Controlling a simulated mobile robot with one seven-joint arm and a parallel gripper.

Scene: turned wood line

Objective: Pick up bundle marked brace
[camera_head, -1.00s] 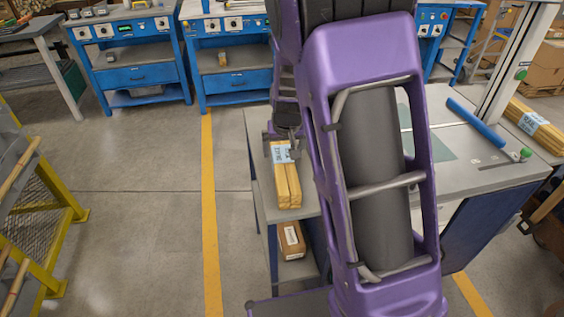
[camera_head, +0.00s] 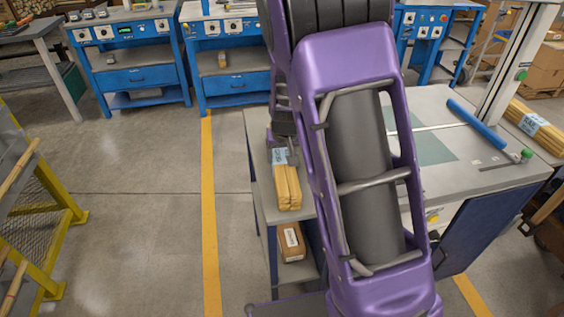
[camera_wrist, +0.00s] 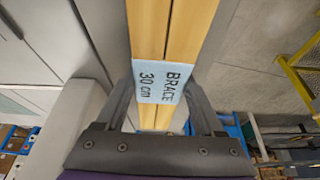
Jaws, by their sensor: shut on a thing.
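The bundle marked brace is a stack of long yellow wood strips (camera_head: 288,187) with a pale blue label band. In the wrist view the label (camera_wrist: 160,82) reads "BRACE 30 cm". My gripper (camera_head: 281,154) is at the bundle's far end, over the grey side shelf of the bench. In the wrist view the fingers of my gripper (camera_wrist: 160,92) stand on both sides of the label and are shut on the bundle. My arm hides part of the shelf. I cannot tell whether the bundle touches the shelf.
A brown box (camera_head: 291,242) sits on the lower shelf. Another labelled wood bundle (camera_head: 535,127) lies at the bench's right side. A blue bar (camera_head: 476,124) lies on the bench top (camera_head: 470,180). A yellow railing (camera_head: 60,190) stands left; the floor between is clear.

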